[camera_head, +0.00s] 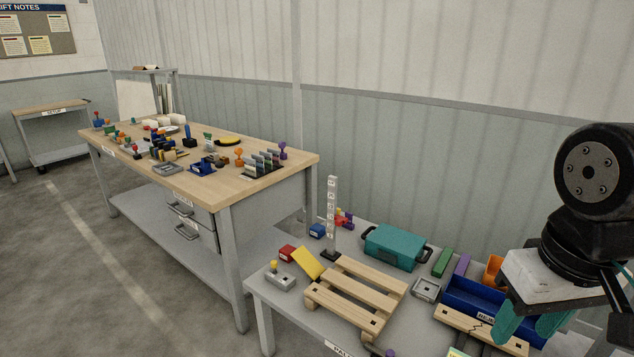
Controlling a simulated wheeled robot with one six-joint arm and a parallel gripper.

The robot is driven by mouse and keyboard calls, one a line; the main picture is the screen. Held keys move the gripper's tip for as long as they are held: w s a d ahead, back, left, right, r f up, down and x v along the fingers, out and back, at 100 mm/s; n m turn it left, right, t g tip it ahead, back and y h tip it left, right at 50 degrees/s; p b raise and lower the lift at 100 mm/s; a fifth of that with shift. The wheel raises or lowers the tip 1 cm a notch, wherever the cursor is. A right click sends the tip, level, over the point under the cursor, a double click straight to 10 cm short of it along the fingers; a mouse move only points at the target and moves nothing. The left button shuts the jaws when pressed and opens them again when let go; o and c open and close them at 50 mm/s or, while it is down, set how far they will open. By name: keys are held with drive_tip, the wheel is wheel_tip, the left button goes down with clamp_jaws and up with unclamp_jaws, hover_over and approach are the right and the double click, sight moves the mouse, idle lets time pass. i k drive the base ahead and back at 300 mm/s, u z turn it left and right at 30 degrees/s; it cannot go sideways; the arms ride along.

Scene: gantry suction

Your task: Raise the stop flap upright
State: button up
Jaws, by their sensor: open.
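A flat yellow plate (308,263), which looks like the stop flap, is at the left part of the near table. It is slanted, not upright, beside the back left corner of a wooden pallet (357,290). Its hinge or mount cannot be made out. My gripper (530,325) is at the right, with teal fingers pointing down in front of a blue bin. The fingers are apart and I see nothing between them. It is well to the right of the yellow plate.
Near the plate are a red block (287,253), a grey block with a yellow knob (279,276) and a tall marked post (332,220). A teal case (395,246) and the blue bin (480,298) stand further right. A cluttered wooden workbench (290,155) is behind left.

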sight(310, 264)
drive_tip(key=u, duration=0.45)
drive_tip(key=k, duration=1.15)
drive_tip(key=u, duration=1.35)
drive_tip(key=i, duration=1.95)
drive_tip(key=z, duration=1.5)
drive_tip(key=i, duration=0.9)
drive_tip(key=z, duration=0.7)
